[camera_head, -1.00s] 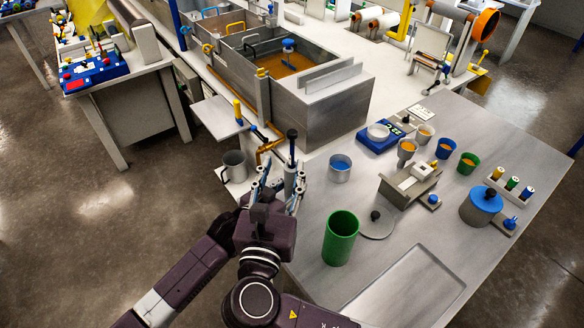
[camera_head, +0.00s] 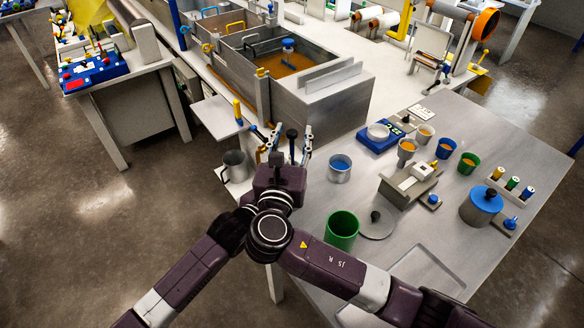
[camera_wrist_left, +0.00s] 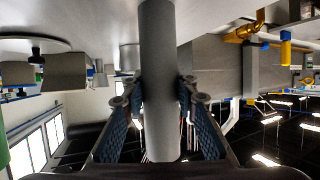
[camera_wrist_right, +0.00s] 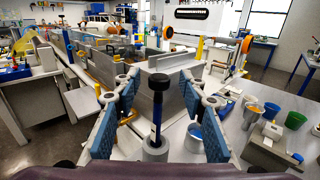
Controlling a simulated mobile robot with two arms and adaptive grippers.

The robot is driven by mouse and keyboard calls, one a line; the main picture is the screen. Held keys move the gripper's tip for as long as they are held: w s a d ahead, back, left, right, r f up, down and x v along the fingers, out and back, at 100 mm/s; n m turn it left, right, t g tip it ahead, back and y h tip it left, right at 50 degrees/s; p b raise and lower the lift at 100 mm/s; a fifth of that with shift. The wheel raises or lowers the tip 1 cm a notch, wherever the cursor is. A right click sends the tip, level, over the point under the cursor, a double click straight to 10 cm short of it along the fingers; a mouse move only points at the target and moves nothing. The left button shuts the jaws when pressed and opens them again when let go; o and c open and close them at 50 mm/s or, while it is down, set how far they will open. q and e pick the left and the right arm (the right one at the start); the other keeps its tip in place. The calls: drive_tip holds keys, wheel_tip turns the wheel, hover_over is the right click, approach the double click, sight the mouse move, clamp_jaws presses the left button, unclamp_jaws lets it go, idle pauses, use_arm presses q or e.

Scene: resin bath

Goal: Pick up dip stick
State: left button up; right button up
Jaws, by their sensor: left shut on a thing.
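The dip stick (camera_wrist_right: 157,115) has a black knob and a dark stem. It stands upright in a grey cylinder (camera_wrist_right: 155,150); its knob also shows in the head view (camera_head: 292,133). My right gripper (camera_wrist_right: 158,92) is open, with one finger on each side of the stick and gaps between; in the head view it (camera_head: 291,150) is over the cylinder. My left gripper (camera_wrist_left: 160,98) is shut on the grey cylinder, which passes upright between its pads. In the head view the right gripper hides the left one.
A blue-filled cup (camera_head: 340,168), a green cup (camera_head: 341,230) and a lid (camera_head: 377,224) stand right of the grippers. The steel resin bath (camera_head: 325,105) is just behind. A grey mug (camera_head: 235,166) is to the left. The table's front right is fairly clear.

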drive_tip(key=shift+s, duration=0.1)
clamp_jaws()
drive_tip(key=shift+r, duration=0.1)
wheel_tip(320, 180, up, 28)
idle(0.4)
idle(0.3)
use_arm(q)
drive_tip(key=o, duration=1.2)
drive_tip(key=shift+o, duration=0.2)
drive_tip(key=shift+s+a, duration=0.1)
drive_tip(key=shift+s, duration=0.05)
